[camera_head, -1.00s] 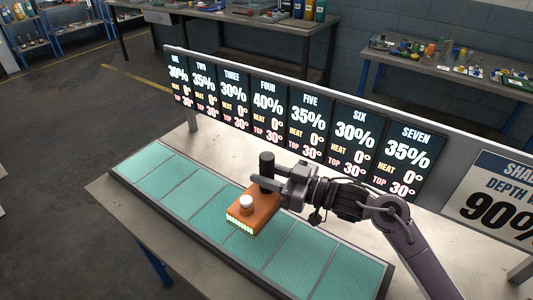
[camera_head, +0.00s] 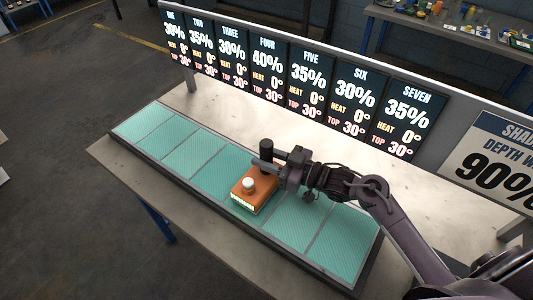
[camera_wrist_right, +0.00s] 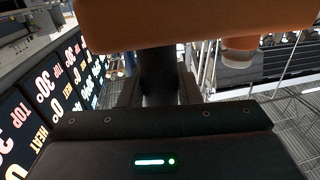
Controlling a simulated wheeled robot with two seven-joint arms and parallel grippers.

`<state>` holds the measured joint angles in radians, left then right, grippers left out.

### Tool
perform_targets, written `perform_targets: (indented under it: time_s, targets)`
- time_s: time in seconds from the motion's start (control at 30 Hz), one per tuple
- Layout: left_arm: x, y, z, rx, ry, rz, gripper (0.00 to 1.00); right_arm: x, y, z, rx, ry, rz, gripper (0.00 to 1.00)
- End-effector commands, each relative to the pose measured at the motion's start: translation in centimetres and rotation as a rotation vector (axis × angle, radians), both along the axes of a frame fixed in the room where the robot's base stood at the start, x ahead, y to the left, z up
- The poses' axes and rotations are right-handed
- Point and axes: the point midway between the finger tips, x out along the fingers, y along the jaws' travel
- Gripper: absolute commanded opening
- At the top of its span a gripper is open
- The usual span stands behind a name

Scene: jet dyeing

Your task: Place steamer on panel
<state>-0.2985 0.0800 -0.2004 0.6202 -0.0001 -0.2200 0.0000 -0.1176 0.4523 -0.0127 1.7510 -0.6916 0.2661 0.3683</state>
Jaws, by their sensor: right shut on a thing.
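The steamer (camera_head: 257,195) is an orange block with a white knob on top, a lit front edge and an upright black handle (camera_head: 266,149). My right gripper (camera_head: 272,161) is shut on that handle, reaching in from the right. The steamer is over the middle of the row of teal panels (camera_head: 195,155); I cannot tell whether its base touches them. In the right wrist view the orange body (camera_wrist_right: 200,24) fills the top, with the dark handle (camera_wrist_right: 158,72) between the fingers. The panel under the steamer is partly hidden. My left gripper is not in view.
A display board (camera_head: 312,75) with numbered readouts stands along the back of the table (camera_head: 215,105). A sign (camera_head: 497,165) reading 90% stands at the right. A workbench (camera_head: 455,30) with small items is behind. Bare tabletop lies between panels and board.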

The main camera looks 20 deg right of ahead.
Motion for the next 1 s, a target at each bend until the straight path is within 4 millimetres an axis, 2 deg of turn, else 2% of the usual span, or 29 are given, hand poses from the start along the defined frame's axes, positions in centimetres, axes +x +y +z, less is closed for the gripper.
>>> perform_targets:
  time_s: [0.07, 0.67, 0.7, 0.83, 1.0]
  targets:
    - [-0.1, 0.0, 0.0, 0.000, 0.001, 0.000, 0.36, 0.1, 0.0, 0.5, 0.005, -0.010, 0.000, 0.00]
    - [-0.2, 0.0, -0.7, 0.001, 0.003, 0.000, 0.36, -0.1, 0.1, -1.4, 0.003, 0.006, 0.002, 0.00]
    - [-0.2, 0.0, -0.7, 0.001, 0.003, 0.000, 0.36, -0.3, 0.1, -2.0, -0.001, 0.018, 0.003, 0.34]
    - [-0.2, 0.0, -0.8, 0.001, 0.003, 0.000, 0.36, -0.3, 0.2, -2.1, -0.001, 0.020, 0.005, 0.51]
    - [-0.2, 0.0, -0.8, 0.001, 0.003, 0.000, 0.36, -0.4, 0.2, -2.1, 0.000, 0.022, 0.006, 0.52]
